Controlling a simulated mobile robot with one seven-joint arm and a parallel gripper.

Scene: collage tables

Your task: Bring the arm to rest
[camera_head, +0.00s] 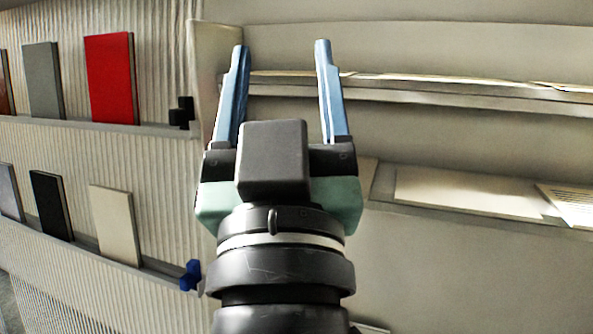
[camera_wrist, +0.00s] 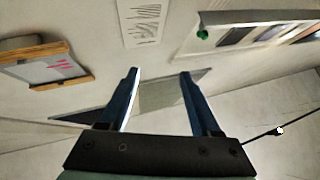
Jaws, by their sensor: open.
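My gripper (camera_head: 282,48) is raised in the middle of the head view, its two blue fingers pointing up and standing wide apart. Nothing is between the fingers. In the wrist view my gripper (camera_wrist: 158,75) also shows open and empty, with a plain pale surface and a grey flat patch (camera_wrist: 160,94) beyond the fingertips. My arm comes up from the bottom edge of the head view.
At left, ledges on a ribbed wall hold a red panel (camera_head: 109,78), a grey panel (camera_head: 43,80), a black panel (camera_head: 51,205) and a cream panel (camera_head: 115,224). At right, a shelf (camera_head: 470,212) bears pale sheets. The wrist view shows a wood-edged frame (camera_wrist: 47,66).

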